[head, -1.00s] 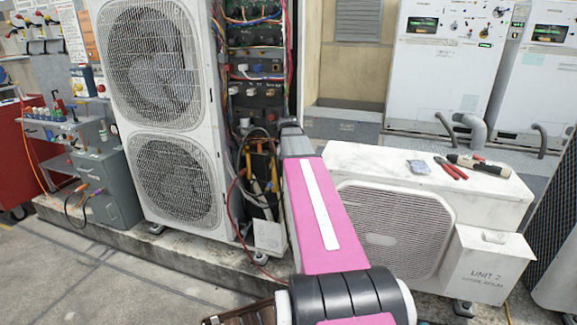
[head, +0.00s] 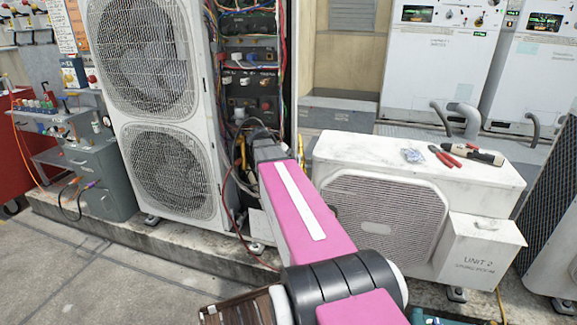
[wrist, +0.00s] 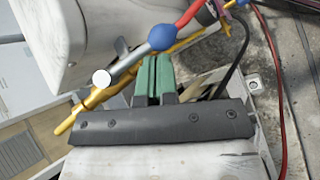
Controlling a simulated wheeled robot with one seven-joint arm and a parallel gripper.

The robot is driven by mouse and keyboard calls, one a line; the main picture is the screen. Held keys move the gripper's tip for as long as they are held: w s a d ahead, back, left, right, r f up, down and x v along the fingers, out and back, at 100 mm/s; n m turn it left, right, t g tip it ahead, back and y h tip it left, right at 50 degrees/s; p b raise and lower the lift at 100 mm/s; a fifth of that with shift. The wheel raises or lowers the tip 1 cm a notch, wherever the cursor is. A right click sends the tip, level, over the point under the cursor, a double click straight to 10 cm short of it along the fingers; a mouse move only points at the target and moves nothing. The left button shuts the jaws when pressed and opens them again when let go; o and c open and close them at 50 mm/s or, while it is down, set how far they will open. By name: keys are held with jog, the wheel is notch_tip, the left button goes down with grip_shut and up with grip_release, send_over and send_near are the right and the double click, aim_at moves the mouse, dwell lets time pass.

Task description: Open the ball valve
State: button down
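My gripper (wrist: 154,62) shows in the wrist view with its two green-padded fingers close together and nothing visible between them. Just beyond the fingertips is a silver rod (wrist: 128,65) with a round pale end. It leads up to a blue ball-shaped part (wrist: 163,38), with a red length beyond it. A yellow pipe (wrist: 88,103) runs slantwise behind the fingers. I cannot tell which part is the ball valve's handle, or whether the fingertips touch any of these. In the head view my pink arm hides the gripper and the valve area.
A tall condenser (head: 165,95) with open wiring (head: 250,55) stands left of my arm. A low white unit (head: 390,200) stands close on the right, with red-handled pliers (head: 445,155) on top. A red hose (wrist: 275,90) hangs at the right of the wrist view.

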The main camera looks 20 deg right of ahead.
jog(key=shift+s+d+n+t+h, duration=0.2)
jog(key=shift+n+t+h, duration=0.1)
jog(key=shift+n+h, duration=0.5)
jog(key=w+f+v, duration=0.1)
jog(key=w+v, duration=0.2)
jog(key=v, duration=1)
jog(key=s+a+f+m+t+y, duration=0.1)
jog(key=s+a+f+y, duration=0.2)
jog(key=f, duration=0.5)
jog(key=s+a+f+m+t+y, duration=0.1)
jog(key=s+a+f+m+y, duration=0.1)
jog(key=s+a+f, duration=0.3)
jog(key=s+a+f+m+y, duration=0.2)
jog(key=s+a+f+y, duration=0.2)
jog(key=s+f, duration=0.4)
notch_tip(320, 180, down, 4)
jog(key=shift+f+t+y, duration=0.15)
jog(key=shift+t+y, duration=0.25)
jog(key=shift+y, duration=0.1)
jog(key=shift+s+d, duration=0.15)
jog(key=shift+s, duration=0.05)
